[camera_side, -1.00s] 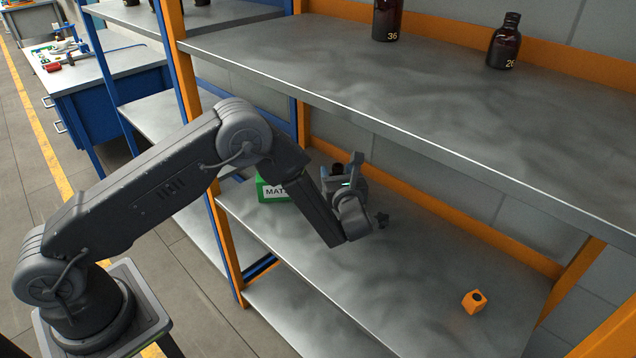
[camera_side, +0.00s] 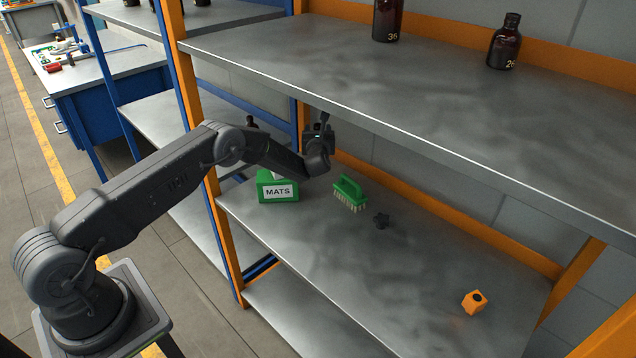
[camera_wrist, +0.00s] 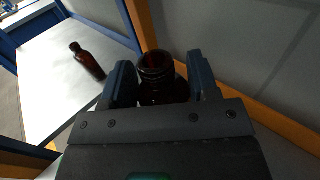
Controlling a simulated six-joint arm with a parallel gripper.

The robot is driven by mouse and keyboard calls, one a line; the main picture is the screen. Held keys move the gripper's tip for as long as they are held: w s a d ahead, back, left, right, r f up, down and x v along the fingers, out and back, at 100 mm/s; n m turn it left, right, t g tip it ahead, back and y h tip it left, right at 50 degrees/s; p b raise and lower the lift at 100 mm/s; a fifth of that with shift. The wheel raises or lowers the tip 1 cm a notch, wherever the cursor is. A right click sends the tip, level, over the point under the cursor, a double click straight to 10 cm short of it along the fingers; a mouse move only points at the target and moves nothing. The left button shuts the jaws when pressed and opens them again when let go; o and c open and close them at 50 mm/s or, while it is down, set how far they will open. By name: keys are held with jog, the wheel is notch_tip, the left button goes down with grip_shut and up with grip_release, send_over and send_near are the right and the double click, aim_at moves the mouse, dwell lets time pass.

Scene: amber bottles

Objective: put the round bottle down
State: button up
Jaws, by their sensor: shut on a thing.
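My gripper (camera_side: 319,130) is raised above the back left of the middle shelf, beside the orange upright. In the wrist view my gripper (camera_wrist: 163,80) is shut on a dark amber bottle, which I take to be the round bottle (camera_wrist: 158,75). Its open, uncapped neck shows between the two blue-grey fingers. The lower part of the bottle is hidden by the gripper in the wrist view. In the side view I cannot make the held bottle out clearly against the dark gripper.
Two amber bottles (camera_side: 387,20) (camera_side: 504,42) stand on the upper shelf. Another bottle (camera_wrist: 88,60) stands on a neighbouring shelf.

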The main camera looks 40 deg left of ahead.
notch_tip(320, 180, down, 12)
jog(key=shift+r, duration=0.1)
dwell(0.6)
jog(key=o, duration=1)
jog(key=shift+s+d, duration=0.1)
jog(key=shift+d, duration=0.05)
jog(key=shift+v, duration=5.9)
